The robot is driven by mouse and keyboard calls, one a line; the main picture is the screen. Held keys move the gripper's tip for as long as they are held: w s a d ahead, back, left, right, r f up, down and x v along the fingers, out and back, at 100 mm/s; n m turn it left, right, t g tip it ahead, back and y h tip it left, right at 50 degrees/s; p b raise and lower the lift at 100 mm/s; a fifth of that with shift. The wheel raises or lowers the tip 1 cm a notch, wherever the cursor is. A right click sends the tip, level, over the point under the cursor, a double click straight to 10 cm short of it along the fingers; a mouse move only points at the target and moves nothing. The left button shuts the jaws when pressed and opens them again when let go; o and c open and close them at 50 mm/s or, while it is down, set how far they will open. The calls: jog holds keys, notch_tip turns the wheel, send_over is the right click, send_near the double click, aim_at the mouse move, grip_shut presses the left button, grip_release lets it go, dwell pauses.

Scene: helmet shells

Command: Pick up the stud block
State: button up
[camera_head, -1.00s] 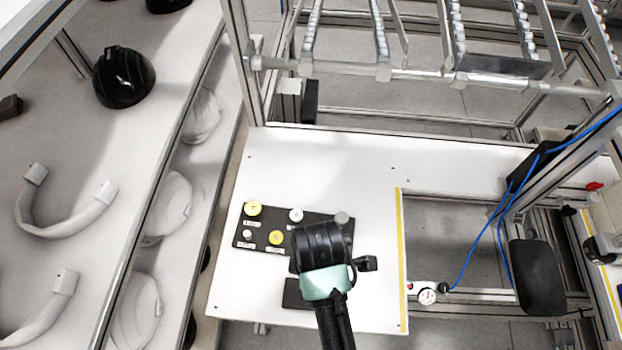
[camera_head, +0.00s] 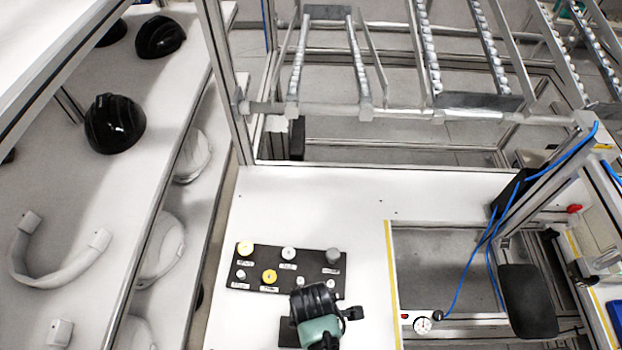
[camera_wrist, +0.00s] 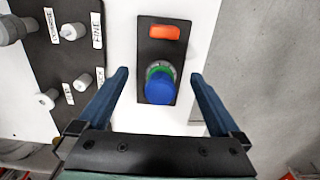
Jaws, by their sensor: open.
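My gripper (camera_wrist: 158,77) is open and empty in the wrist view, one finger on each side of a small dark plate (camera_wrist: 149,58). On that plate stand a blue round-topped piece (camera_wrist: 159,88) with a green and grey collar, and an orange block (camera_wrist: 165,32). The blue piece lies between the fingers in the picture, with clear gaps on both sides. No label names the stud block, so I cannot tell which piece it is. In the head view my wrist hides part of the small dark plate (camera_head: 288,332), and my fingertips are hidden.
A black board (camera_head: 310,254) with yellow, white and grey knobs and labels lies beyond my wrist on the white table (camera_head: 350,215). The table's right edge has a yellow strip (camera_head: 391,265). A shelf with black helmet shells (camera_head: 115,124) stands left.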

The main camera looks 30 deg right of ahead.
jog(key=shift+f, duration=1.75)
grip_shut()
jog(key=shift+w+r, duration=0.1)
